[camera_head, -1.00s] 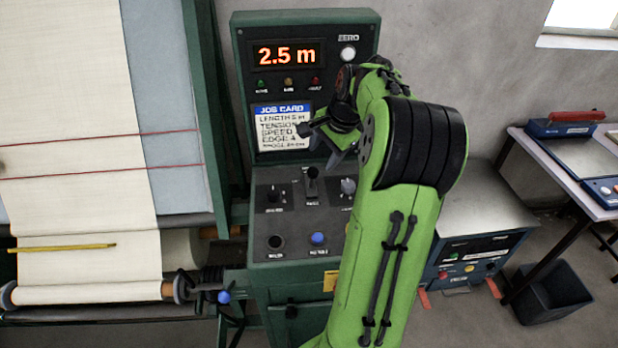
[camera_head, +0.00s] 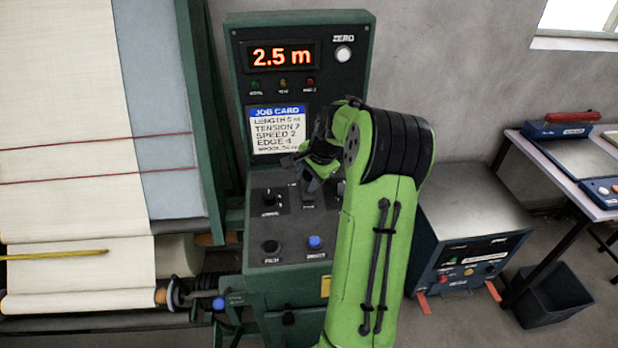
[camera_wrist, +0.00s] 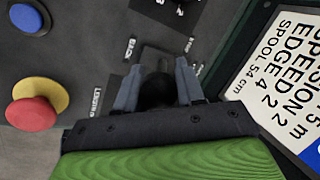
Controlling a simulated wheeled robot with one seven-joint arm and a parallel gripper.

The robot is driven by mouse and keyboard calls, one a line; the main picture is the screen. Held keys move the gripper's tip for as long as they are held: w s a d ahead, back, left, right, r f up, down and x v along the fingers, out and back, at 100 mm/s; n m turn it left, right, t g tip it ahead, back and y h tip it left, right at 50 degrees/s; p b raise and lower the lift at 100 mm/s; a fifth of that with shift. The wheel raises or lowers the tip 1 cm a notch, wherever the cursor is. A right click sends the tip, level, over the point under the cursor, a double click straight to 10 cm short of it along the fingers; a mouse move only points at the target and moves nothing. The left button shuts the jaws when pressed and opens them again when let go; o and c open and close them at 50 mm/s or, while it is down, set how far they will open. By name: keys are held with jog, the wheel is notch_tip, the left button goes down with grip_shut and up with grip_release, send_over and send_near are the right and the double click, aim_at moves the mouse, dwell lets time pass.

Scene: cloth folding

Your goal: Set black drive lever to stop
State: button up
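The black drive lever stands at the top middle of the sloping control panel (camera_head: 258,222). In the head view my gripper largely covers it. In the wrist view its rounded black knob (camera_wrist: 158,92) lies between my two grey fingers. My gripper (camera_head: 311,184) is down at the lever, with the fingers apart on either side of the knob. A narrow gap seems to show beside the knob, and I cannot tell whether either finger touches it. A "BACK" label shows by the lever slot in the wrist view; the lever's exact setting is hidden.
A red button (camera_wrist: 32,113) and a blue button (camera_wrist: 28,18) sit on the panel. The display (camera_head: 282,56) reads 2.5 m above a job card (camera_head: 278,130). Cream cloth (camera_head: 70,90) on rollers stands left.

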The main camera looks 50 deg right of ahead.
grip_shut()
jog(key=shift+r, duration=0.1)
jog(key=shift+w+r+p, duration=0.1)
jog(key=shift+r+p, duration=0.15)
jog(key=shift+p, duration=0.7)
jog(key=p, duration=0.3)
jog(key=shift+w+d+r+g+y, duration=0.3)
jog(key=shift+w+g, duration=0.05)
jog(key=shift+g, duration=0.05)
jog(key=w+d+p, duration=0.2)
jog(key=p, duration=0.1)
jog(key=shift+w+d+r+p, duration=0.1)
jog(key=shift+w+d+p, duration=0.2)
jog(key=shift+w, duration=0.1)
jog(key=shift+d, duration=0.1)
